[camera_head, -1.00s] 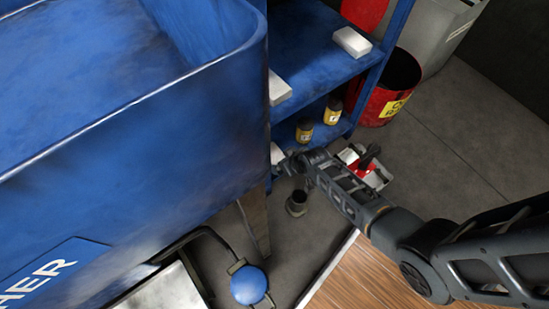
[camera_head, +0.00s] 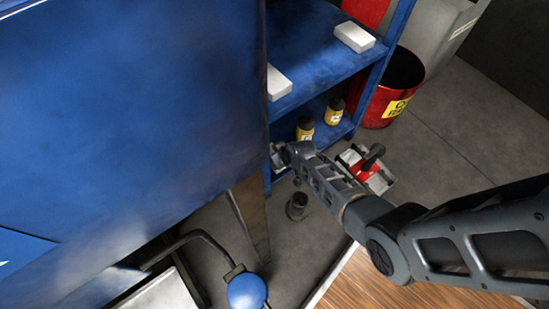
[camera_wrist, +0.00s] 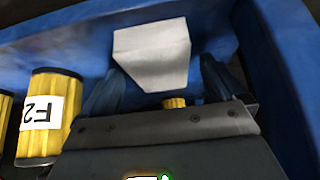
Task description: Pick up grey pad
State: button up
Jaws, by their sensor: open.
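A light grey pad (camera_wrist: 155,55) lies on the lower blue shelf, seen in the wrist view. It is a plain block with one face toward the camera. My gripper (camera_wrist: 160,80) is open, with one dark finger on each side of the pad's near part. I cannot tell whether the fingers touch it. In the head view my gripper (camera_head: 284,153) reaches into the lower shelf beside the machine, and the pad there is mostly hidden. Two more pale grey pads, one to the right (camera_head: 354,37) and one to the left (camera_head: 278,83), lie on the upper shelf.
Yellow and black canisters (camera_head: 334,112) stand on the lower shelf; one labelled canister (camera_wrist: 48,118) is close left of my gripper in the wrist view. The blue shelf wall (camera_wrist: 285,65) is close on the right. A large blue machine (camera_head: 130,110) stands left; a red bin (camera_head: 385,95) stands right.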

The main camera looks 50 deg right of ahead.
jog(key=c, duration=1.2)
jog(key=shift+r, duration=0.1)
jog(key=shift+r+p, duration=0.5)
jog(key=shift+r, duration=0.05)
notch_tip(320, 180, up, 2)
jog(key=shift+r+p, duration=0.2)
jog(key=shift+p, duration=0.6)
jog(key=s+a+p, duration=0.1)
jog(key=s, duration=0.5)
jog(key=s+a+p, duration=0.1)
jog(key=s+p, duration=0.1)
jog(key=s, duration=0.3)
jog(key=s+a+p, duration=0.1)
jog(key=s+p, duration=0.1)
jog(key=s, duration=0.4)
jog(key=shift+s+a+f, duration=0.1)
jog(key=shift+s+a, duration=0.2)
jog(key=shift+s, duration=0.05)
